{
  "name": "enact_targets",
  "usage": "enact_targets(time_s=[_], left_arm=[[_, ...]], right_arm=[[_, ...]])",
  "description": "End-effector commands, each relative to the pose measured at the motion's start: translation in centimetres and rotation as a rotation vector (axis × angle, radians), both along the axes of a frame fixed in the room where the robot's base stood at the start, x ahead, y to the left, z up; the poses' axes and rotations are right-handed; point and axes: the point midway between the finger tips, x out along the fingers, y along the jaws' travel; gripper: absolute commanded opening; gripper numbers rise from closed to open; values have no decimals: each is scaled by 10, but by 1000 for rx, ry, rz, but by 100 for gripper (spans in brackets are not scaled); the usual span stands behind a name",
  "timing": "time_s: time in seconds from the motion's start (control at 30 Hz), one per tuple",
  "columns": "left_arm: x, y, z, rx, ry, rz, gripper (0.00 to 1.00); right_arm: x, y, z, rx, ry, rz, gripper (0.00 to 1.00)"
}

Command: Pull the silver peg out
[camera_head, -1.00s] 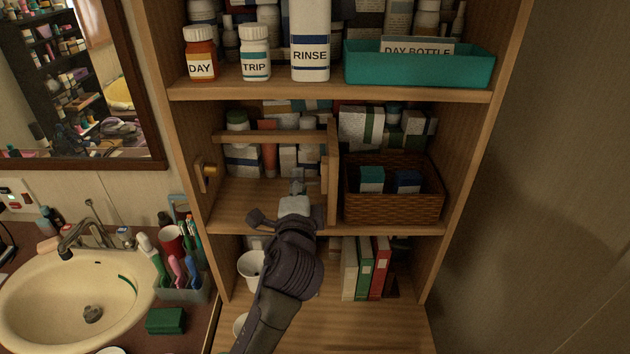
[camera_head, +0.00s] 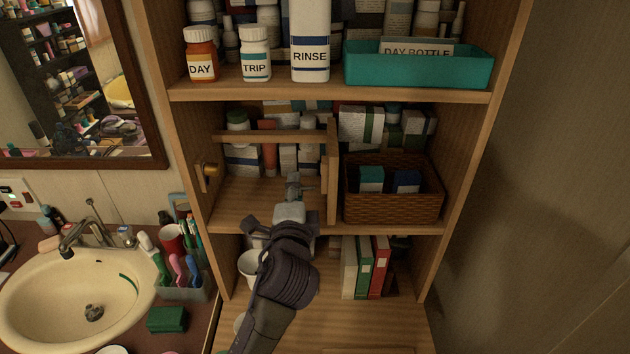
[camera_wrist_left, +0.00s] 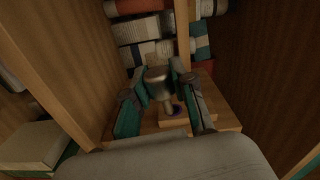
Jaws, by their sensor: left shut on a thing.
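The silver peg (camera_wrist_left: 158,82) shows in the left wrist view as a thick grey cylinder with a narrower lower part. It stands between the two teal-padded fingers of my left gripper (camera_wrist_left: 165,98), which is shut on it. The narrow end points to a dark ring on a small wooden block (camera_wrist_left: 195,118); I cannot tell how deep it sits. In the head view my left gripper (camera_head: 293,186) is at the middle shelf, left of an upright wooden post (camera_head: 332,180). The peg is too small and covered to make out clearly there. My right gripper is not in view.
A horizontal wooden bar (camera_head: 270,137) crosses above the gripper. A wicker basket (camera_head: 393,204) stands close to the right of the post. Bottles and boxes fill the back of the shelf. A white cup (camera_head: 249,264) and books (camera_head: 364,268) stand below. The left shelf front is clear.

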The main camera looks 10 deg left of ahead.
Motion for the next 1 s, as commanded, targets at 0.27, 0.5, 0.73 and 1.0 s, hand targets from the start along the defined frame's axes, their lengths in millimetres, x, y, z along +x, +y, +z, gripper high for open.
enact_targets(time_s=[0.27, 0.5, 0.73, 1.0], left_arm=[[-17, -3, 0, -1, 2, 1, 0], [-31, -7, 0, -1, 1, -1, 0], [-45, -9, 0, -2, 2, 1, 0], [-61, -13, 0, -2, 2, 0, 0]], right_arm=[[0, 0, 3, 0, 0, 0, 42], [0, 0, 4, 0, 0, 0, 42], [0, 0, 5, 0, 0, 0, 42], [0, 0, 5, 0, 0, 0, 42]])
